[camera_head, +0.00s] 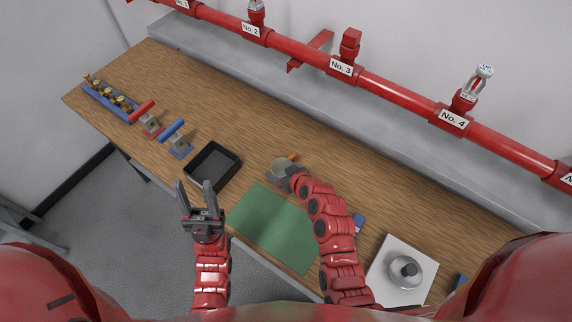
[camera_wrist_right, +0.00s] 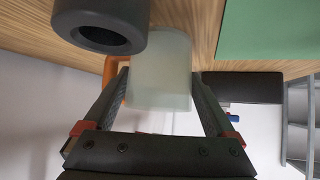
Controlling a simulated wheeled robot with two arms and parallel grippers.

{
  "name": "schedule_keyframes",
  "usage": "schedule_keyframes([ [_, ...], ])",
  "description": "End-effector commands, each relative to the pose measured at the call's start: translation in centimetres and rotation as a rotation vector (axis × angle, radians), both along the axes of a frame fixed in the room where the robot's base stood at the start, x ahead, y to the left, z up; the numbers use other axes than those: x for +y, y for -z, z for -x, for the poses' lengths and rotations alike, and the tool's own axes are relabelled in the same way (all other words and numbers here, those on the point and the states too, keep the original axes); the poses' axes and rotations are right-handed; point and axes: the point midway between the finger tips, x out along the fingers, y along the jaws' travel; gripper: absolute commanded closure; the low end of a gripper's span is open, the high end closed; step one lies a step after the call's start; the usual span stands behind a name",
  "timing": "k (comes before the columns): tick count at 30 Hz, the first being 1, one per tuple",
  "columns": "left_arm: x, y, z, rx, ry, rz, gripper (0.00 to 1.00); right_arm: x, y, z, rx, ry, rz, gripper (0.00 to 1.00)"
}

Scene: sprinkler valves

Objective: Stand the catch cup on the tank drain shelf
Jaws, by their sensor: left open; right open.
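The catch cup (camera_head: 281,166), pale and translucent with an orange part beside it, is on the wooden bench near the middle of the head view. The cup also shows in the right wrist view (camera_wrist_right: 160,70), between the two fingers. My right gripper (camera_wrist_right: 158,84) is open around the cup; I cannot tell whether the fingers touch it. In the head view its own wrist partly hides the cup. I cannot pick out the tank drain shelf for certain.
A black tray (camera_head: 235,160) and a green mat (camera_head: 257,232) lie near the front edge. Valves with red (camera_head: 142,108) and blue (camera_head: 172,128) handles stand left. A white plate (camera_head: 382,288) bears a grey round part. A red pipe (camera_head: 390,80) runs above a grey ledge (camera_head: 300,93).

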Motion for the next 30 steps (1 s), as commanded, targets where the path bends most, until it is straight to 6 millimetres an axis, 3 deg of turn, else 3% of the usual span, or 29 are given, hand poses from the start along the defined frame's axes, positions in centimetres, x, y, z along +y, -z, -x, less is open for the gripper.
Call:
schedule_keyframes([
  [12, 0.00, -0.39, 0.01, 0.000, 0.000, 0.000, 0.50, 0.35, 0.50, -0.63, -0.001, 0.001, 0.000, 0.10],
  [25, 0.00, -0.39, 0.01, 0.000, 0.000, 0.000, 0.50, 0.34, 0.48, -0.61, -0.001, 0.001, 0.000, 0.85],
  [30, 0.00, -0.38, 0.00, 0.000, 0.000, 0.000, 0.50, 0.35, 0.48, -0.60, -0.001, 0.001, 0.000, 0.86],
])
